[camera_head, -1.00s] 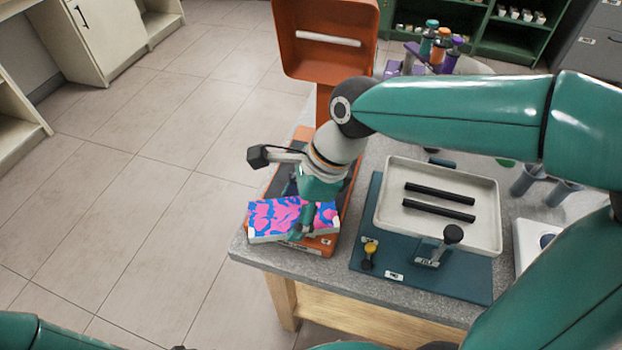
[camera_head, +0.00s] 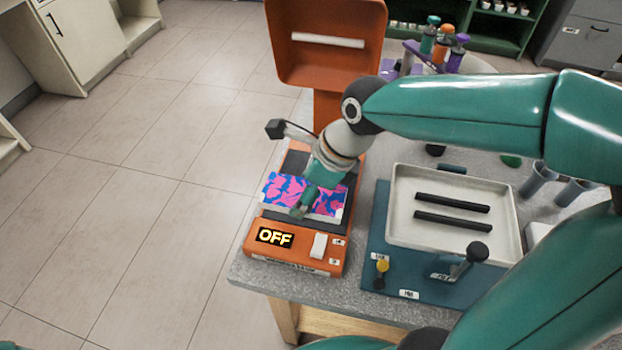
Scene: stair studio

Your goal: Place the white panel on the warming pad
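The white panel (camera_head: 332,201), white at its edge with a pink and blue pattern on its top, lies over the dark plate of the orange warming pad (camera_head: 293,250). Whether it touches the plate or hangs slightly above it I cannot tell. The pad's front shows a lit OFF display and a white switch. My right gripper (camera_head: 303,206) reaches down from above and is shut on the panel; its far finger is hidden. My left gripper is not in view.
Right of the pad, a pale tray (camera_head: 455,228) with two black bars stands on a blue base (camera_head: 373,237) with a yellow knob and a black-knobbed lever. An orange upright housing (camera_head: 325,60) rises behind the pad. Grey cups (camera_head: 537,180) stand at the right.

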